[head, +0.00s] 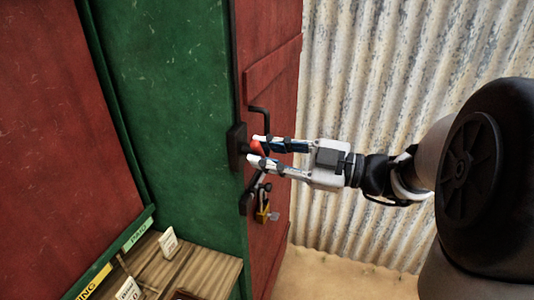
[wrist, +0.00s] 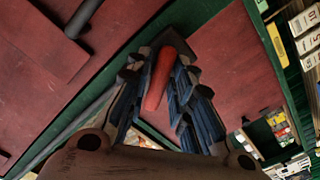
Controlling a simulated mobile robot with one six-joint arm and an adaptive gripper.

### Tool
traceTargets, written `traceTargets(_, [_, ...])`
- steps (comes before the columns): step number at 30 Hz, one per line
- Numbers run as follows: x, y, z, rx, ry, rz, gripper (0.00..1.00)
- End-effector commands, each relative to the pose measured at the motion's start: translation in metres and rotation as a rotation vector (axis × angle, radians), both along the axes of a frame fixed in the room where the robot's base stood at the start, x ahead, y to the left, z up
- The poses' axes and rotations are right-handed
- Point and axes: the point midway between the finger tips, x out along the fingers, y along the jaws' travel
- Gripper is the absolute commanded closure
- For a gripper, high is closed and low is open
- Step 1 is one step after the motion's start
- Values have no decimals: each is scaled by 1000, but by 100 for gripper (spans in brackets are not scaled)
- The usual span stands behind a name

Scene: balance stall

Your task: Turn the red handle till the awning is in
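The red handle (head: 256,148) sticks out from a dark mount on the edge of the green post. My gripper (head: 260,151) reaches it from the right, with one finger above it and one below. In the wrist view the red handle (wrist: 160,78) lies between the blue-padded fingers, close against them. My gripper looks shut on it, though the contact is partly hidden. The awning itself cannot be made out for certain in either view.
A black bent rod (head: 262,112) is just above the handle, and a brass padlock (head: 263,208) hangs just below. A wooden counter (head: 205,270) with small price cards stands at the lower left. A corrugated metal wall (head: 390,80) is behind my arm.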

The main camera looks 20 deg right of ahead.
Motion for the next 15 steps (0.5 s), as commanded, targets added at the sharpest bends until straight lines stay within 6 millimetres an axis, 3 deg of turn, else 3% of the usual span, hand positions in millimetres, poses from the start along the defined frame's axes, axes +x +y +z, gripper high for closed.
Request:
traceTargets(5, [0,0,0,0,0,0,65])
traceTargets(15, [-2,-3,0,0,1,-2,65])
